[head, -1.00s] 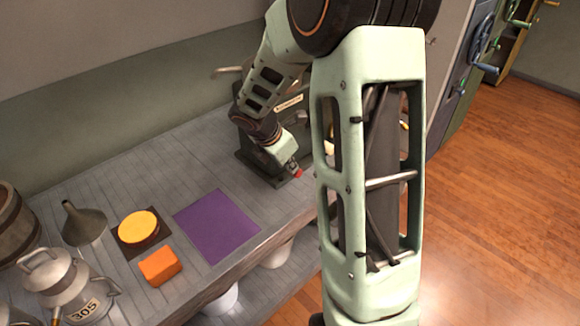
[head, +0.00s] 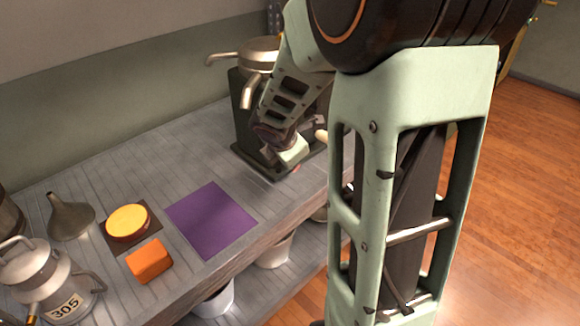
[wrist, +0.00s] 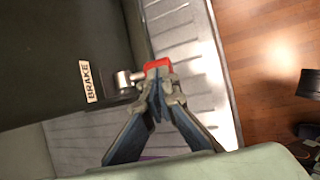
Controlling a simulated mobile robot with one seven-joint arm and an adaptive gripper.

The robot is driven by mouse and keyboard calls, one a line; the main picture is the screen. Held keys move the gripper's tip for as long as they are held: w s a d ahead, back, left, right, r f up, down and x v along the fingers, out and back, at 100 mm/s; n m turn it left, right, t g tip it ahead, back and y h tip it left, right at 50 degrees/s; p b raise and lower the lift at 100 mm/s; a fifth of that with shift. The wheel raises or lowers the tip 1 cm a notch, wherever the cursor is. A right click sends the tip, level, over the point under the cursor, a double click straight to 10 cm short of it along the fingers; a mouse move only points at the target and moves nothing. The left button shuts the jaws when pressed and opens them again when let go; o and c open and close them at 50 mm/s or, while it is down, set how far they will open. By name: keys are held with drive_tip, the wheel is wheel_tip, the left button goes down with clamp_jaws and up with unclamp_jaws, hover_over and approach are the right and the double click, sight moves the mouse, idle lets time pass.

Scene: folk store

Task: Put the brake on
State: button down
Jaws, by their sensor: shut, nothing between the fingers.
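A dark machine (head: 243,128) with a metal top stands at the back of the grey counter, partly hidden behind my arm. In the wrist view, its dark side (wrist: 60,60) carries a white label reading BRAKE (wrist: 91,82). Beside the label a short metal lever (wrist: 125,79) sticks out and ends in a red tip (wrist: 157,64). My gripper (wrist: 160,92) is shut and empty, its fingertips right at the red tip and overlapping it in the picture. I cannot tell if they touch. In the head view the fingers are mostly hidden by my wrist.
On the counter (head: 100,180) lie a purple mat (head: 210,220), an orange block (head: 149,260) and a yellow disc (head: 128,222). A funnel (head: 70,217) and a can marked 305 (head: 45,280) stand at left. White pots sit on a lower shelf. Open wooden floor (head: 530,170) lies right.

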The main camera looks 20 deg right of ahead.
drive_tip(key=shift+s+f+t+b, duration=0.1)
drive_tip(key=shift+f+t+b, duration=0.2)
drive_tip(key=shift+f+b, duration=0.35)
drive_tip(key=shift+b, duration=0.2)
